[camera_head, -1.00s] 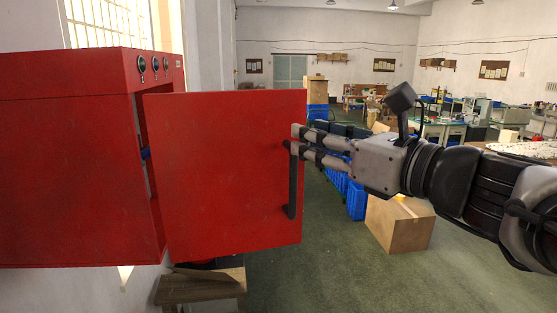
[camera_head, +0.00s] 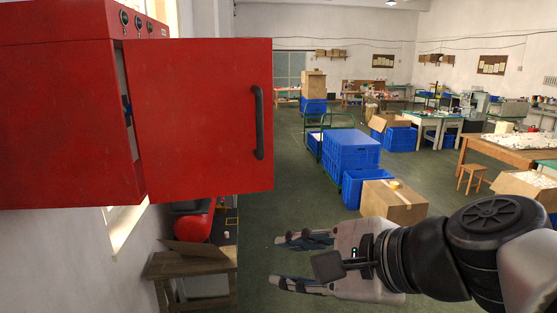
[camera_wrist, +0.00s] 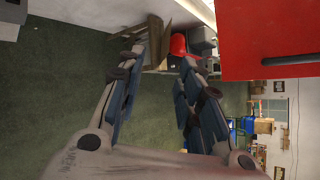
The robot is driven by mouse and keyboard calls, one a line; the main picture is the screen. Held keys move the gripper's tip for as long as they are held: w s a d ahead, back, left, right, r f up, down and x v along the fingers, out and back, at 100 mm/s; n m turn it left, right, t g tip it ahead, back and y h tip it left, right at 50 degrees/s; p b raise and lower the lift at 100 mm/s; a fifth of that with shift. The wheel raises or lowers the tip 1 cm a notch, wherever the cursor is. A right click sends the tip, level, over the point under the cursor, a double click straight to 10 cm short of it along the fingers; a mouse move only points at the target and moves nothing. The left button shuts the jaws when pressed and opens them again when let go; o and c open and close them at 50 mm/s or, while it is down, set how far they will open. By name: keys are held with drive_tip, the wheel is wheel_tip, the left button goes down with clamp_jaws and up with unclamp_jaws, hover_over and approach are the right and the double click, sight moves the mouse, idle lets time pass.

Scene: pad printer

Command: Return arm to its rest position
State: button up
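My gripper (camera_head: 303,262) is at the lower middle of the head view, below and to the right of the red cabinet door, apart from it. Its two fingers are spread and nothing is between them. In the wrist view the open fingers (camera_wrist: 155,90) show above the green floor. The red cabinet (camera_head: 60,110) is on the wall at the left. Its red door (camera_head: 190,115) stands open, with a black vertical handle (camera_head: 259,122) near its right edge. The door also shows at the upper right of the wrist view (camera_wrist: 265,35).
A wooden bench (camera_head: 190,262) stands below the cabinet, with a red object (camera_head: 197,224) behind it. Blue crates (camera_head: 351,152) and a cardboard box (camera_head: 396,203) stand on the floor beyond my gripper. Workbenches (camera_head: 510,146) are at the right. Green floor lies between.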

drive_tip(key=s+d+f+n+g+h+b, duration=0.1)
drive_tip(key=s+d+f+n+h+b, duration=0.1)
drive_tip(key=f, duration=0.8)
drive_tip(key=s+d+f+n+g+h+b, duration=0.1)
drive_tip(key=s+d+f+n+h+b, duration=0.2)
drive_tip(key=f+n, duration=0.6)
drive_tip(key=s+d+f+n+g+h+b, duration=0.1)
drive_tip(key=s+d+f+n+h+b, duration=0.2)
drive_tip(key=f, duration=0.8)
drive_tip(key=s+d+n+b, duration=0.2)
drive_tip(key=s+d+b, duration=0.1)
drive_tip(key=s+b, duration=0.1)
drive_tip(key=shift+s+f+n+b, duration=0.2)
drive_tip(key=shift+s+n+b, duration=0.1)
drive_tip(key=shift+n+b, duration=0.1)
drive_tip(key=shift+a, duration=0.1)
